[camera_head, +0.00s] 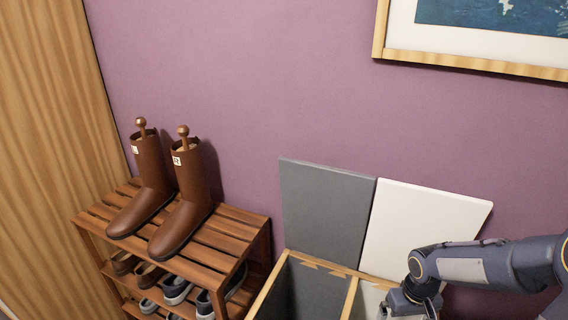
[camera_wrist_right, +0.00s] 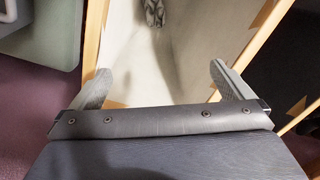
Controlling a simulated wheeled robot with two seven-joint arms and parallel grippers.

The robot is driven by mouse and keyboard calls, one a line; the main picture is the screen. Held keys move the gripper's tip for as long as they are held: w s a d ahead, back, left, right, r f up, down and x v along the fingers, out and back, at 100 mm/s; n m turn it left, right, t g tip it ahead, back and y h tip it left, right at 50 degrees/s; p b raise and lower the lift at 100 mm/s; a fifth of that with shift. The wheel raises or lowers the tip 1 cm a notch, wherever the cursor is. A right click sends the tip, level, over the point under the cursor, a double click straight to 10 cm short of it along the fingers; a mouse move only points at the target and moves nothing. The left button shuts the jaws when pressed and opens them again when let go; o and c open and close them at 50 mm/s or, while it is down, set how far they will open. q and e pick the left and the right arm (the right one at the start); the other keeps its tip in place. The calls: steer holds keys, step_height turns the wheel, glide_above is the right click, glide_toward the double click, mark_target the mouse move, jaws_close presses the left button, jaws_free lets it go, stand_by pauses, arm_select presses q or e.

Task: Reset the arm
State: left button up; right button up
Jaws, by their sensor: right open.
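My right arm comes in from the right in the head view, and its gripper (camera_head: 408,306) is low over the pale right compartment of a wooden-edged box (camera_head: 350,298). In the right wrist view the two fingers of my right gripper (camera_wrist_right: 162,86) are spread apart with nothing between them. Below them is the pale compartment floor (camera_wrist_right: 185,55), with a small black-and-white patterned item (camera_wrist_right: 154,12) at the top edge, only partly seen. My left gripper is not in view.
A grey lid (camera_head: 325,210) and a white lid (camera_head: 425,228) stand open against the purple wall. A slatted wooden rack (camera_head: 235,225) at left holds brown boots (camera_head: 182,205) on top and several shoes below. A framed picture (camera_head: 480,62) hangs above.

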steer(key=s+a+r+t+y+p, duration=0.1)
steer(key=s+a+r+t+p, duration=0.1)
steer(key=r, duration=0.6)
steer(key=s+a+r+t+y+p, duration=0.1)
steer(key=s+a+r+p, duration=0.3)
steer(key=s+a+r, duration=0.2)
steer(key=s+a+r+m+t+y+p, duration=0.1)
steer(key=s+a+r+t+p, duration=0.1)
steer(key=s+r, duration=0.5)
step_height(320, 180, up, 4)
steer(key=a+p, duration=0.1)
steer(key=a, duration=0.1)
steer(key=shift+a+r+t+y, duration=0.2)
steer(key=shift+a+t+y, duration=0.1)
steer(key=shift+y, duration=0.1)
